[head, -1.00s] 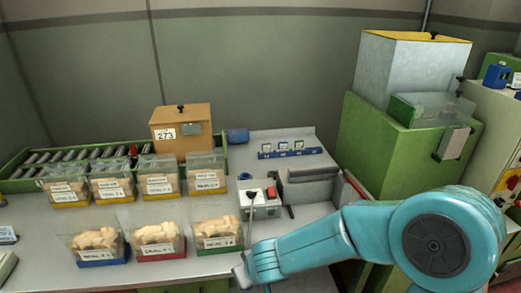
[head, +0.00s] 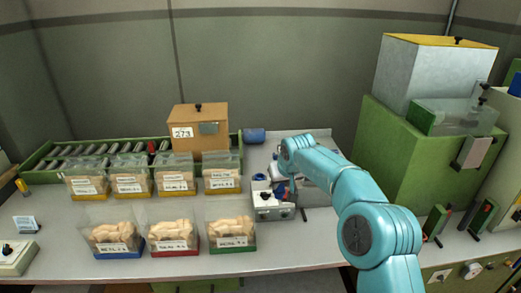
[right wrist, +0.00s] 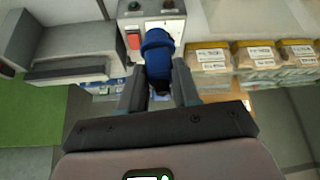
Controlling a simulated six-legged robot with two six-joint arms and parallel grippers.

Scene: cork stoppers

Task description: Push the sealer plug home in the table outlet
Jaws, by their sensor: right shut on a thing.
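The blue plug (right wrist: 158,58) is between the fingers of my right gripper (right wrist: 158,88) in the right wrist view, and the gripper is shut on it. The plug's far end overlaps the face of the grey outlet box (right wrist: 178,28), beside a red switch (right wrist: 133,39). How deep it sits in the outlet is hidden. In the head view my right gripper (head: 291,186) is at the right part of the outlet box (head: 271,213), and my arm covers much of the sealer behind. The sealer (right wrist: 75,45) shows grey at left in the wrist view. My left gripper is not in view.
Clear bags of corks (head: 231,232) stand in two rows left of the outlet box. A brown box (head: 199,132) and a green roller tray (head: 40,172) are behind them. A tall green machine (head: 405,165) stands at right. The table front (head: 300,255) is clear.

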